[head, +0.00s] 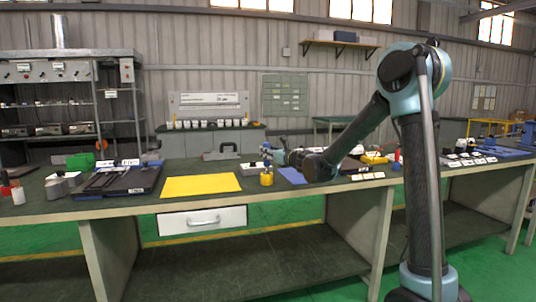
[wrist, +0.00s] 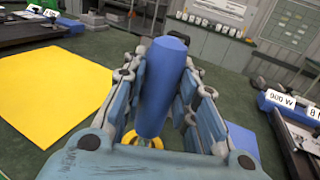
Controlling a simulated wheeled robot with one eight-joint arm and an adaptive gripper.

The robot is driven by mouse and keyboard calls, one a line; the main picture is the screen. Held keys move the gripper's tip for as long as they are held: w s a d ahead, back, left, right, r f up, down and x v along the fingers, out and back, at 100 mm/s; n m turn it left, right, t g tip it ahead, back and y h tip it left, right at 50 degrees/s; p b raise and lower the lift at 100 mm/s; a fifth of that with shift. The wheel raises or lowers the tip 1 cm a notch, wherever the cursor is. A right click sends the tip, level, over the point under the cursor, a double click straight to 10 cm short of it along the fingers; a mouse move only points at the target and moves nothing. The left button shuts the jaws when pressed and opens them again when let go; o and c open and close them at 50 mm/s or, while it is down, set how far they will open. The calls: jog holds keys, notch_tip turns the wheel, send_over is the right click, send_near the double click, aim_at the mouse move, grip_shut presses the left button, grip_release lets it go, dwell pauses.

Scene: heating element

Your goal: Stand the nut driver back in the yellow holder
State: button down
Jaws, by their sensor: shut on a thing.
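My gripper (wrist: 160,85) is shut on the nut driver's blue handle (wrist: 165,85), which stands roughly upright between the fingers. In the head view, my gripper (head: 268,152) is just above the yellow holder (head: 266,180), a small round cup on the bench. The holder also shows in the wrist view (wrist: 129,138), behind and below the handle, which partly covers it. The driver's lower end is hidden or too small to see, so I cannot tell whether it is inside the holder.
A yellow mat (head: 200,187) lies left of the holder and a blue mat (head: 292,176) lies to its right. A dark tray (head: 118,182) with tools is farther left. Labelled parts (head: 366,176) lie to the right.

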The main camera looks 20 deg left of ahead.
aim_at(267, 166)
jog(key=shift+f, duration=1.5)
jog(key=c, duration=1.2)
grip_release()
jog(key=shift+d, duration=0.1)
jog(key=v, duration=1.1)
jog(key=shift+s+d, duration=0.25)
jog(key=shift+d, duration=0.05)
